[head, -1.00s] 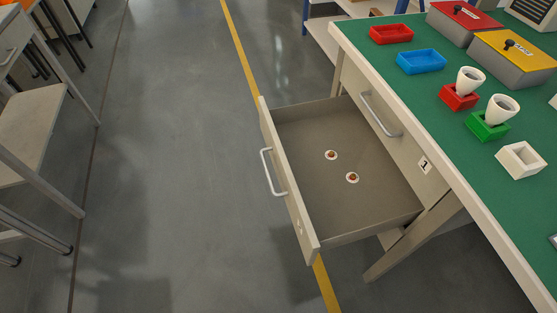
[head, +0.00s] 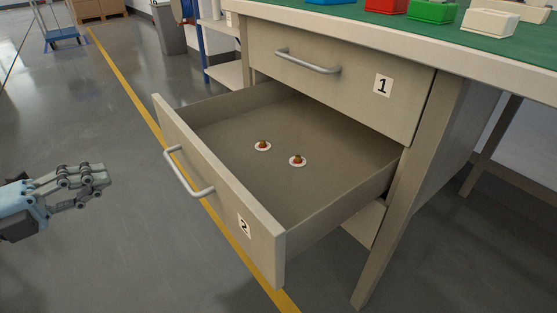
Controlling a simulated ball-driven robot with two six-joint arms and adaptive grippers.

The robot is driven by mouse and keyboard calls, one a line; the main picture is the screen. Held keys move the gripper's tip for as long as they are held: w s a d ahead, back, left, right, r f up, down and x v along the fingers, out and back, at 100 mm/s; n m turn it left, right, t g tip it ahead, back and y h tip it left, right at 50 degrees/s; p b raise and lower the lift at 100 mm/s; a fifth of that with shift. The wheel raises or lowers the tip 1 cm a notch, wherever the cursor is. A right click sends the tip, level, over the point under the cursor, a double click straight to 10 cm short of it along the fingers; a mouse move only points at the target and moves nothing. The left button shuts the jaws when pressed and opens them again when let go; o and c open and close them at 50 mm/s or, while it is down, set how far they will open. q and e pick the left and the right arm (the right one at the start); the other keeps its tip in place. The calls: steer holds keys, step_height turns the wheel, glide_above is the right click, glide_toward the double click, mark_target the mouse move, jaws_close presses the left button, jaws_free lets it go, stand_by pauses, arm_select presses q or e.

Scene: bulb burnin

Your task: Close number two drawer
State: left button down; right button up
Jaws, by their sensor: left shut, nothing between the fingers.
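The number two drawer (head: 222,193) is pulled out from under the bench, with a "2" label on its front and a grey bar handle (head: 187,176). Two small brown-topped items on white discs, one on the left (head: 263,146) and one on the right (head: 298,160), lie on its floor. Drawer number one (head: 345,82) above it is closed. My left gripper (head: 106,178) is at the left edge of the view, shut and empty, left of the drawer front and apart from the handle. My right gripper is not in view.
A bench leg (head: 385,240) stands right of the drawer. The floor (head: 110,110) in front of the drawer is clear.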

mark_target(191, 143)
arm_select(q)
steer(key=b+x, duration=0.3)
steer(key=x, duration=1)
steer(key=shift+w+d+r, duration=0.1)
steer(key=shift+w+d, duration=0.25)
steer(key=shift+d, duration=0.05)
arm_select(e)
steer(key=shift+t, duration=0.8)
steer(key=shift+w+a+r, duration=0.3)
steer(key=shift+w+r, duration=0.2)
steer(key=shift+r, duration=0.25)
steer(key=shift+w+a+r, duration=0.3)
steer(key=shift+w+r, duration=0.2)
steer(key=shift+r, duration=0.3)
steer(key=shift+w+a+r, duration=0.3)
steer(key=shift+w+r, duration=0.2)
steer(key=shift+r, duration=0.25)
